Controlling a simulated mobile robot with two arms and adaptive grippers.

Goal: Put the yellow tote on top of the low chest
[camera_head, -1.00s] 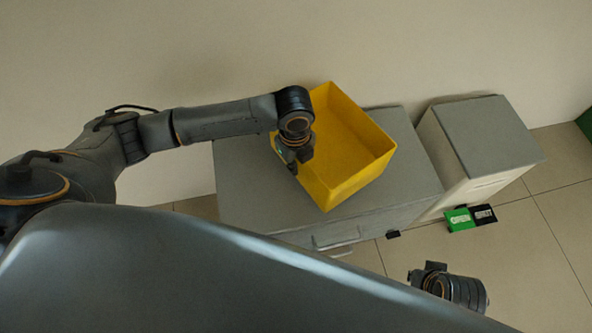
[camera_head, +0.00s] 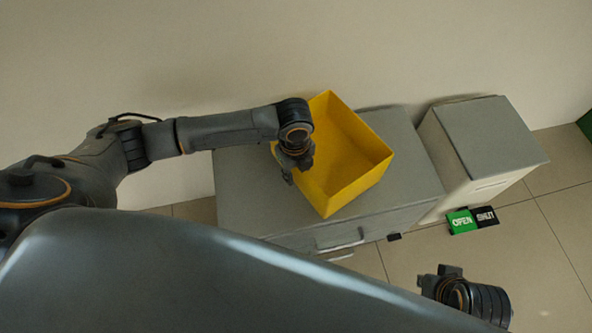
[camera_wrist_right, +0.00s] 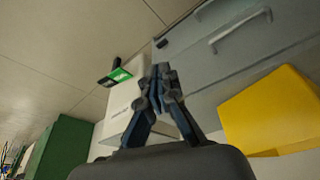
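The yellow tote (camera_head: 350,187) is over the top of the grey low chest (camera_head: 245,190), turned at an angle to it. It looks upright and empty; whether its base fully touches the top is hidden. My left gripper (camera_head: 291,172) is at the tote's left wall, shut on its rim, with the fingertips partly hidden. The tote (camera_wrist_right: 270,112) and the front of the low chest (camera_wrist_right: 200,75) also show in the right wrist view. My right gripper (camera_wrist_right: 161,72) is shut and empty, off to the front right of the chest (camera_head: 440,275).
A white cabinet with a grey top (camera_head: 487,135) stands just right of the chest. A green and black OPEN/SHUT sign (camera_head: 473,220) lies in front of it. The wall (camera_head: 230,50) is close behind. A green object (camera_wrist_right: 62,148) shows in the right wrist view.

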